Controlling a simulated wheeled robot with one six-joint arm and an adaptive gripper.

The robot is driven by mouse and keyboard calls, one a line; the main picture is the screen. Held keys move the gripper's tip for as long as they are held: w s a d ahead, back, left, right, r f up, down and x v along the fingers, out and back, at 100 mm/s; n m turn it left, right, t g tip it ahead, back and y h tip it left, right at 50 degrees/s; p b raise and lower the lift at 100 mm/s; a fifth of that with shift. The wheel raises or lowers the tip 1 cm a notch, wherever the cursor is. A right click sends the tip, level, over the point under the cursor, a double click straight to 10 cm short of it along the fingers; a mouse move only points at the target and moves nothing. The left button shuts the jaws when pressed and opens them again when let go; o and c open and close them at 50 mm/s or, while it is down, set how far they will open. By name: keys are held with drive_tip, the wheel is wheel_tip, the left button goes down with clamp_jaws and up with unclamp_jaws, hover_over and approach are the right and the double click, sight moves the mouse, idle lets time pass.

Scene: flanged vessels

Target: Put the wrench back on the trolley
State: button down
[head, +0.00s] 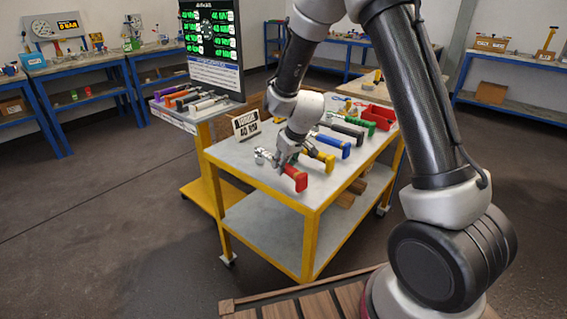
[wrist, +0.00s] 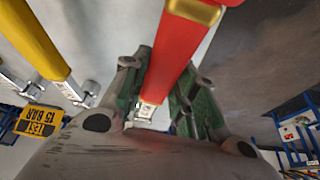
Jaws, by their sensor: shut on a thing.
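The red-handled wrench (head: 294,178) is over the near end of the trolley's grey top (head: 250,172), with its metal head pointing left. My gripper (head: 284,160) is shut on it. In the wrist view the red handle (wrist: 178,55) runs up between the green finger pads of my gripper (wrist: 158,100). I cannot tell whether the wrench touches the top or hangs just above it. The trolley has a yellow frame and a lower shelf (head: 262,225).
A yellow wrench (head: 325,160) lies just beyond, then blue (head: 333,145), black and green ones. A red bin (head: 378,116) is at the far end, a small sign (head: 246,124) at the left edge. A screen (head: 211,50) stands behind. Workbenches line the walls.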

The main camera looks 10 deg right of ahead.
drive_tip(key=shift+f, duration=0.45)
drive_tip(key=c, duration=1)
unclamp_jaws()
drive_tip(key=shift+c, duration=0.2)
drive_tip(key=shift+o, duration=0.4)
drive_tip(key=o, duration=0.4)
drive_tip(key=shift+r, duration=3.5)
